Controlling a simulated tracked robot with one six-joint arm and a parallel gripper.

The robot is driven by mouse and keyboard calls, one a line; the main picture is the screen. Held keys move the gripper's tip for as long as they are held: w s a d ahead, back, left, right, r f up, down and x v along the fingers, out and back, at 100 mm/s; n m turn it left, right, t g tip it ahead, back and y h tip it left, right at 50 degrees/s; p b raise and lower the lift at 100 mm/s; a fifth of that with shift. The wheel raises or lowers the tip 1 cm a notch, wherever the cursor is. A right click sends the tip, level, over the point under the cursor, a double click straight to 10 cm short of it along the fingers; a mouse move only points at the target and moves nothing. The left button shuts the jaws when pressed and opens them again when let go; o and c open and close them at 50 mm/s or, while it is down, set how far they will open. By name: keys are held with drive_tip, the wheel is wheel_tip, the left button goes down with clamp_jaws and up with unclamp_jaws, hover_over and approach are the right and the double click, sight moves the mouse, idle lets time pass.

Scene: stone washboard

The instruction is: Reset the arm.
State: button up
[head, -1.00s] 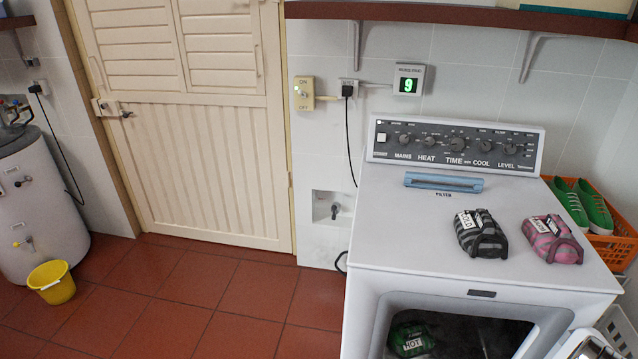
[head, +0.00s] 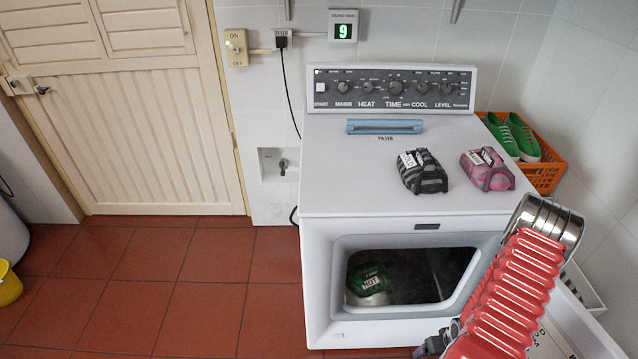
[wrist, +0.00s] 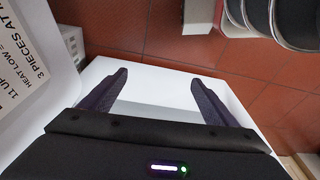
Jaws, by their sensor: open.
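My arm (head: 515,290), red and ribbed with a metal end, rises at the lower right of the head view, in front of the dryer's right side. In the wrist view my gripper (wrist: 157,92) has its two dark fingers wide apart with nothing between them. A white surface lies below the fingers. In the head view I cannot clearly make out the fingers.
The white dryer (head: 320,260) stands open, with a green bundle labelled HOT (head: 369,281) inside. A grey bundle (head: 422,171) and a pink bundle (head: 487,169) sit on top. An orange basket (head: 545,175) holds green shoes.

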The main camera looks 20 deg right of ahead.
drive_tip(key=w+a+r+m+g, duration=0.1)
drive_tip(key=w+a+r+g, duration=0.15)
drive_tip(key=r, duration=1.25)
drive_tip(key=w+a+r+m+g, duration=0.1)
drive_tip(key=a+r, duration=0.3)
drive_tip(key=r, duration=1.2)
drive_tip(key=s+a+r+n+t, duration=0.1)
drive_tip(key=a+r+n+t, duration=0.3)
drive_tip(key=a+r, duration=2.3)
wheel_tip(320, 180, up, 3)
drive_tip(key=t, duration=0.3)
drive_tip(key=shift+s+f, duration=0.15)
drive_tip(key=shift+s, duration=0.25)
drive_tip(key=shift+d, duration=0.1)
